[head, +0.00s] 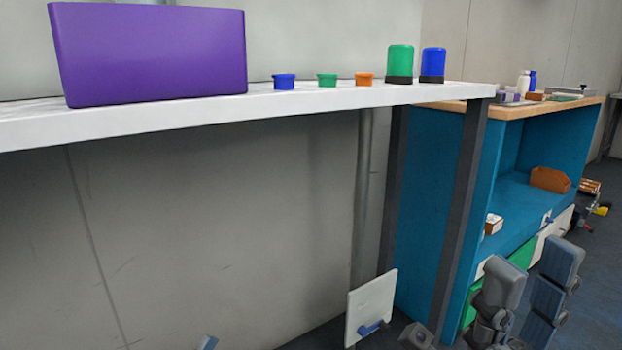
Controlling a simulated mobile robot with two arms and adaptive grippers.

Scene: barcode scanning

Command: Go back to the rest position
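My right gripper (530,276) is at the lower right, in front of the blue cabinet. Its two grey fingers stand apart with a gap between them, and I see nothing held there. A small grey-blue tip (208,343) at the bottom edge may be part of my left gripper. The rest of it is out of the picture, so its opening does not show. A grey part (415,336) at the bottom edge is too cut off to identify.
A white table (300,103) holds a purple box (150,55), small blue, green and orange caps, and green and blue dark-based containers. A blue cabinet (430,190) with a wooden top stands at right. A white panel (371,304) with a blue handle stands low between them.

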